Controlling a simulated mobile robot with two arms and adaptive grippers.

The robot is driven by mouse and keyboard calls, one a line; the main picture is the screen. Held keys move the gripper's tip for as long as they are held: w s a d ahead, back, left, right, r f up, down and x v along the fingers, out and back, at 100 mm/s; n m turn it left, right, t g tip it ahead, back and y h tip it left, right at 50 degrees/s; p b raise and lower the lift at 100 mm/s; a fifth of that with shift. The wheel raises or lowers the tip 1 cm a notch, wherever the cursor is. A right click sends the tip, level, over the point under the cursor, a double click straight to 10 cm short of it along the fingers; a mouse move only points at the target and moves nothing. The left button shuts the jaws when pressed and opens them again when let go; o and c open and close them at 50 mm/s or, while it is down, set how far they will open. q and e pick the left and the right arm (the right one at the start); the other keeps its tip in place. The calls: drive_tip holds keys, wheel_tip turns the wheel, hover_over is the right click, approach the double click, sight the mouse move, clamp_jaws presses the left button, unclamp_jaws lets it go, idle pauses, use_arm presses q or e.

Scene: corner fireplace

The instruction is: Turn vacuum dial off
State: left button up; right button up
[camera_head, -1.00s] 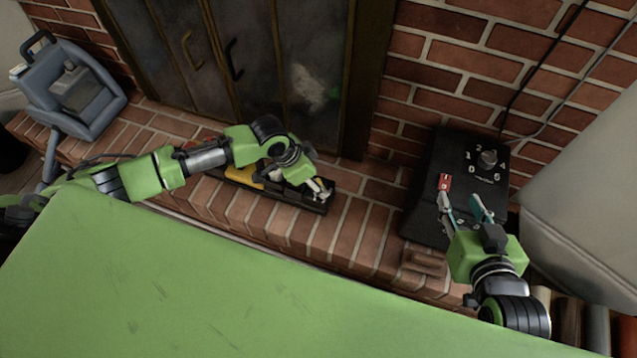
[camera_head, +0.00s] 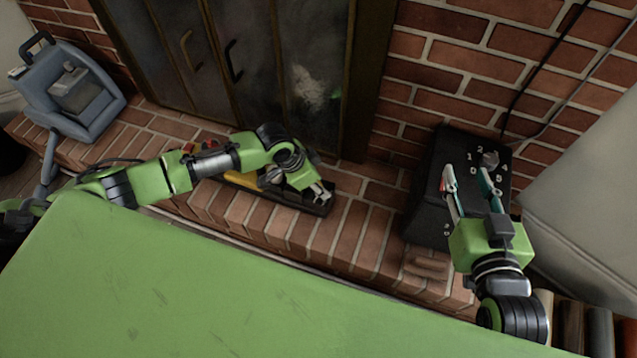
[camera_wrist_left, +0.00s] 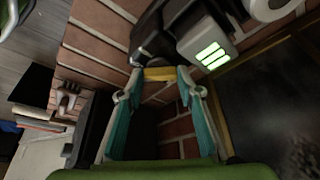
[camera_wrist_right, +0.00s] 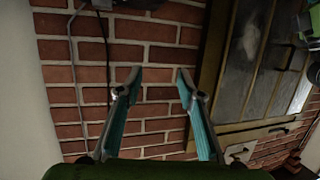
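A black box (camera_head: 425,192) stands on the brick ledge by the wall. Its top carries a round grey dial (camera_head: 490,159) ringed with white numerals. I cannot tell which numeral the dial points at. My right gripper (camera_head: 466,170) is open over the box top, with its right finger close to the dial; I cannot tell if they touch. Its empty fingers (camera_wrist_right: 160,78) also show in the right wrist view, where the dial is not visible. My left gripper (camera_head: 319,192) is over a black tray (camera_head: 322,207); its fingers (camera_wrist_left: 160,80) look open in the left wrist view.
A blue-grey vacuum-like machine (camera_head: 72,90) stands at far left. Dark fireplace doors (camera_head: 230,60) are behind the ledge. A green surface (camera_head: 150,280) fills the front. A pale padded block (camera_head: 590,200) and books (camera_head: 597,325) are at right. A cable runs down the wall.

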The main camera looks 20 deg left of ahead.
drive_tip(key=shift+f, duration=0.1)
